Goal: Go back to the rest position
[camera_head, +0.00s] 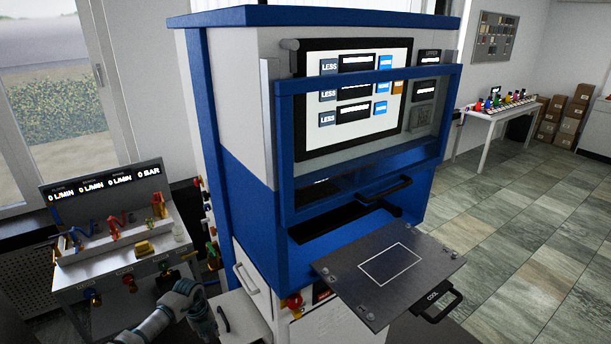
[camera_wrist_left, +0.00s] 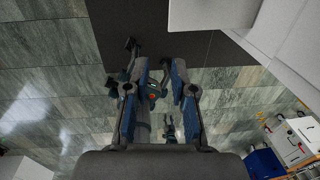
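My left gripper (camera_head: 200,306) is low at the left in the head view, in front of the valve bench and beside the blue press. In the left wrist view my left gripper (camera_wrist_left: 158,76) has its two fingers apart with nothing between them, above the tiled floor. My right gripper cannot be made out in either view. The blue and white press (camera_head: 235,155) stands in the middle with its screen lit. Its dark plate (camera_head: 430,262), marked with a white rectangle, sticks out at the front.
A valve bench (camera_head: 110,262) with gauges and coloured knobs stands close at the left. A handle (camera_head: 246,279) juts from the white cabinet near my left gripper. A white table (camera_head: 490,118) and cardboard boxes (camera_head: 567,125) are far right. The tiled floor (camera_head: 530,240) at right is clear.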

